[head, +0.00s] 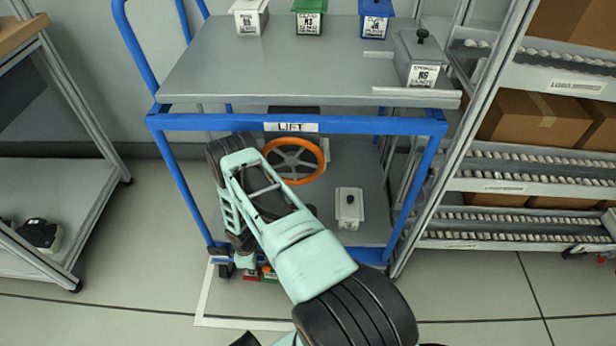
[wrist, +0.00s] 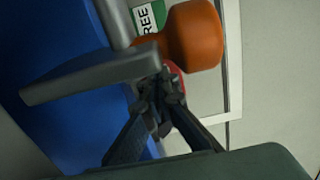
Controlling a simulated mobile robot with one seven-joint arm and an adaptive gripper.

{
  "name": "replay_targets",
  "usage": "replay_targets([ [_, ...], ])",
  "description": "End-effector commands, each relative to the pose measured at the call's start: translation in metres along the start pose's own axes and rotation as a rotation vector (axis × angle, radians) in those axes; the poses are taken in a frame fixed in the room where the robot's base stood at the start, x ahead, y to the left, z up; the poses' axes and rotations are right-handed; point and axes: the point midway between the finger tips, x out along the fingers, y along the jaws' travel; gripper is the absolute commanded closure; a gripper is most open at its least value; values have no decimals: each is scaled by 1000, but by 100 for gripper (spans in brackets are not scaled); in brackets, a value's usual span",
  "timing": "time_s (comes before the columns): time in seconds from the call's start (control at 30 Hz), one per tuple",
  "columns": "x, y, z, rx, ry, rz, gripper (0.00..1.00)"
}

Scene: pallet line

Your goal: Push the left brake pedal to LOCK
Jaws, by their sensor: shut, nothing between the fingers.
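The left brake pedal appears as an orange rounded end (wrist: 193,37) beside a grey bar (wrist: 90,78) in the wrist view. A green and white label reading "REE" (wrist: 150,15), partly cut off, shows behind it. A red patch (wrist: 176,76) shows just behind my fingertips. My gripper (wrist: 168,88) is shut and empty, its tips close to the bar and the orange end; I cannot tell whether they touch. In the head view my gripper (head: 241,242) is low at the cart's front left leg, near small red and green markers (head: 268,273); my arm hides part of this area.
The blue cart (head: 350,126) labelled LIFT carries several small bins on top. An orange handwheel (head: 318,150) and a pale box (head: 349,207) are below. A roller rack (head: 510,180) stands right, a grey shelf unit (head: 60,215) left. The floor in front is clear.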

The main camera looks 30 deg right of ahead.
Motion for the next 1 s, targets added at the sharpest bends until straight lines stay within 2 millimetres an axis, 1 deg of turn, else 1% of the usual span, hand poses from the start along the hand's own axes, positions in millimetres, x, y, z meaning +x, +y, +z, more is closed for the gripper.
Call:
replay_targets([
  [0.57, 9, 0, 1, 0, -2, -1, 100],
  [0.87, 9, 0, 1, 0, -2, -1, 100],
  [1.0, 6, 0, 1, 0, -2, -1, 100],
])
